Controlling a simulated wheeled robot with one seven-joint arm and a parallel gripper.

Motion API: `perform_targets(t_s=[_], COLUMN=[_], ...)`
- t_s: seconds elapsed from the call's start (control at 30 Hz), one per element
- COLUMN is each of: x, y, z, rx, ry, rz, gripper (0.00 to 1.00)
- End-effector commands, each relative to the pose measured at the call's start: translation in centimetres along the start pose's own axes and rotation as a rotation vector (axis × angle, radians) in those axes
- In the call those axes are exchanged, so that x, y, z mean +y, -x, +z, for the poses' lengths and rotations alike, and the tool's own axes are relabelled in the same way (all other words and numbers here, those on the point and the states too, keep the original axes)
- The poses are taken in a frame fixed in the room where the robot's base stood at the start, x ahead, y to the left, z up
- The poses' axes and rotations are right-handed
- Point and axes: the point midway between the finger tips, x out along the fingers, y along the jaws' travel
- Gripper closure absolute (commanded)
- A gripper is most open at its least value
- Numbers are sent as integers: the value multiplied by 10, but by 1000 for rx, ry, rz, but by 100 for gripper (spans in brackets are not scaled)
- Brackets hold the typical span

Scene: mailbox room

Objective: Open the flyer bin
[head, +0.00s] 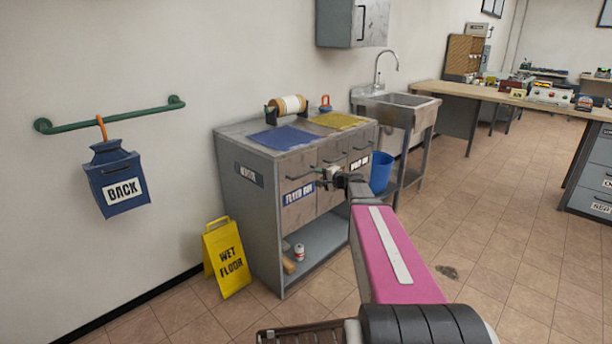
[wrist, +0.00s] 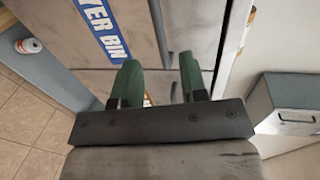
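The flyer bin (head: 297,205) is the left front compartment of the grey cabinet, with a blue label. Its front looks closed. In the wrist view, its label (wrist: 101,28) runs aslant at the upper left, and a dark bar handle (wrist: 161,38) lies to the label's right. My gripper (head: 326,175) is in front of the cabinet, right of the flyer label. In the wrist view, my gripper's green fingers (wrist: 160,72) are apart, with the handle's line between them. Part of another dark handle (wrist: 174,92) shows between the fingers. Contact cannot be told.
A yellow wet-floor sign (head: 226,258) stands left of the cabinet (head: 250,215). A blue bucket (head: 381,172) is to its right, by the sink (head: 402,100). A can (head: 299,252) sits on the low shelf. The floor in front is open.

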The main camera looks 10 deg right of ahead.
Motion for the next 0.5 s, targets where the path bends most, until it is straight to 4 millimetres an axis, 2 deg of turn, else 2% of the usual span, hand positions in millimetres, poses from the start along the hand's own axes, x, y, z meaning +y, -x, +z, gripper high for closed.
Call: perform_targets(t_s=[0.03,0.3,0.5], x=[0,0,1], y=[-11,-59,-82], z=[-2,-2,-1], rx=[-1,-1,0], ry=[0,1,1], rz=[0,2,2], gripper=[60,60,60])
